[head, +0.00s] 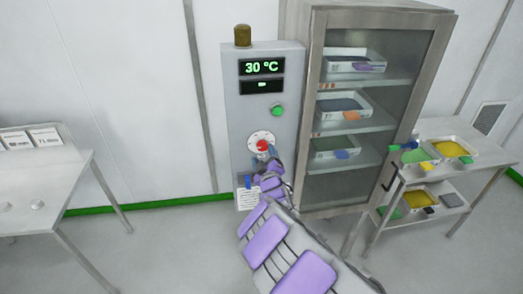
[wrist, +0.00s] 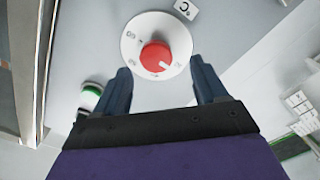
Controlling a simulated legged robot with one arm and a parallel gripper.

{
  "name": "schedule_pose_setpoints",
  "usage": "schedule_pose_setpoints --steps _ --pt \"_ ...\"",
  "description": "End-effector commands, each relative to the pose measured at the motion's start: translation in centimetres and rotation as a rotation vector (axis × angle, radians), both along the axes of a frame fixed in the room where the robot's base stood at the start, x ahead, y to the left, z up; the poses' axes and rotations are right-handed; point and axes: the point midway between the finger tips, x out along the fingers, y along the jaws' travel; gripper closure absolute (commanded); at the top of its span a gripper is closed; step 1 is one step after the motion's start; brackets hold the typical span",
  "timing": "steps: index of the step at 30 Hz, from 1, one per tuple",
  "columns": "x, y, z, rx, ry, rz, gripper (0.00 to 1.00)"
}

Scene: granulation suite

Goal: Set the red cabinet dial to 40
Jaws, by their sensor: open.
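The red dial (head: 263,145) sits on a round white scale plate on the grey control panel (head: 235,110) beside the cabinet. In the wrist view the red dial (wrist: 156,57) shows a white pointer mark toward its lower right; the scale figures are too small to read surely. The display (head: 262,67) above reads 30 °C. My gripper (head: 264,160) is just below the dial in the head view. In the wrist view my gripper (wrist: 160,82) is open, its two dark blue fingers apart on either side below the dial, not closed on it.
A green button (head: 278,110) and a small second display (head: 262,86) are on the panel. The glass-fronted cabinet (head: 320,100) with several trays stands right of it. A steel cart (head: 490,154) with trays is at the right, a table (head: 60,180) at the left.

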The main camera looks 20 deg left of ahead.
Motion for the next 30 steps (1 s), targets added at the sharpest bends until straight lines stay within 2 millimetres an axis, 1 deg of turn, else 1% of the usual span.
schedule_pose_setpoints --steps 4,12,17,26,30 --pt "1.5 0.7 0.1 0.005 -0.004 0.000 0.28" --pt "3.3 2.0 0.1 0.003 -0.002 -0.001 0.28" --pt "3.7 2.4 0.1 0.002 -0.005 0.001 0.28" --pt "3.8 2.4 0.2 0.001 -0.005 0.000 0.28" --pt "3.8 2.3 0.2 0.001 -0.005 0.000 0.42"
